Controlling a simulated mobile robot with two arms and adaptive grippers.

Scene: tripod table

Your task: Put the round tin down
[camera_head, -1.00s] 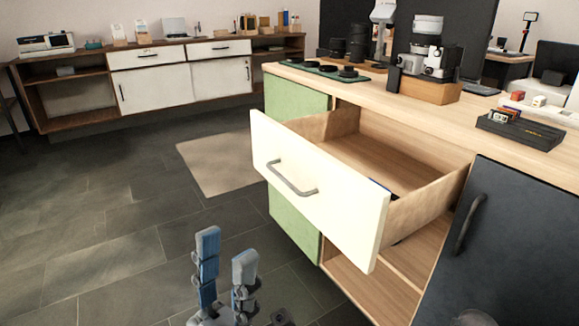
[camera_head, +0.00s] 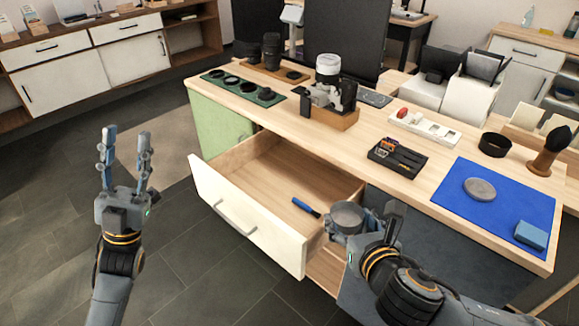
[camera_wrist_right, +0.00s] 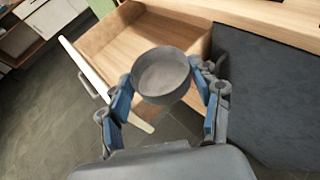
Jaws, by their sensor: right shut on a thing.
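The round tin (camera_head: 347,217) is a grey, open-topped metal tin held in my right gripper (camera_head: 352,226) at the right front corner of the open drawer. In the right wrist view the tin (camera_wrist_right: 162,75) sits between the two blue-padded fingers of the gripper (camera_wrist_right: 165,88), with its open top showing and its inside empty. I cannot tell whether it is over the drawer or just beside it. My left gripper (camera_head: 124,150) is raised over the floor left of the drawer, its fingers apart and empty.
The open drawer (camera_head: 245,228) holds a blue and black pen-like item (camera_head: 306,207). On the counter are a blue mat (camera_head: 480,232) with a round grey lid (camera_head: 479,189) and a blue block (camera_head: 530,234), a black tray (camera_head: 397,158), a black ring (camera_head: 495,144) and a camera (camera_head: 325,95).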

